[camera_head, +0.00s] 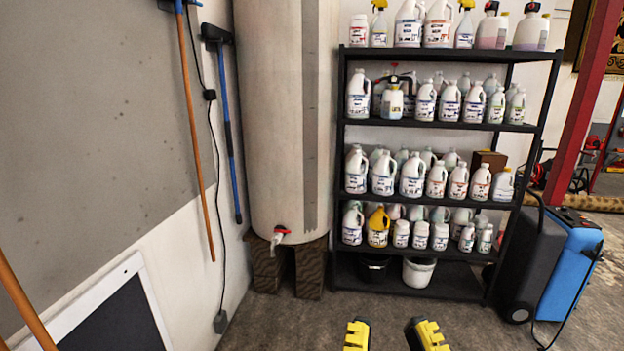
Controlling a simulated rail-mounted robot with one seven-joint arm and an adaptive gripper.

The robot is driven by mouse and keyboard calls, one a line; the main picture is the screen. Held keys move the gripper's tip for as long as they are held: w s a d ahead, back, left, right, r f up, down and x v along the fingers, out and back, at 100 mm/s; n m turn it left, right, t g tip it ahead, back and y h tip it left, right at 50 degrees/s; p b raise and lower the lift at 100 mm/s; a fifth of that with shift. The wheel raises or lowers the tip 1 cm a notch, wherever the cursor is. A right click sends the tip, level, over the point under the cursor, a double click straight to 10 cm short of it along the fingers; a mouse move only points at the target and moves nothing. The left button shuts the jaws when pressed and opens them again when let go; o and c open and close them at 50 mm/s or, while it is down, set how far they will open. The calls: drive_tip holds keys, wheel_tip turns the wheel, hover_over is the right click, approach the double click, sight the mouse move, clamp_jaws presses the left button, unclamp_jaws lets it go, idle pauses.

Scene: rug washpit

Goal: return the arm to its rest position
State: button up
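My gripper (391,335) shows at the bottom edge of the head view, as two black fingers with yellow ribbed parts. The fingers are wide apart with bare floor between them, and nothing is held there. The rest of my arm is below the picture and hidden.
A black shelf rack (412,122) full of bottles and jugs stands ahead. A tall pale tank (276,120) with a red-handled tap stands on wooden blocks (310,268) to its left. A blue and black machine (568,265) stands right. Grey floor (290,320) is clear in front.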

wheel_tip(320, 180, up, 25)
drive_tip(key=p, duration=2.1)
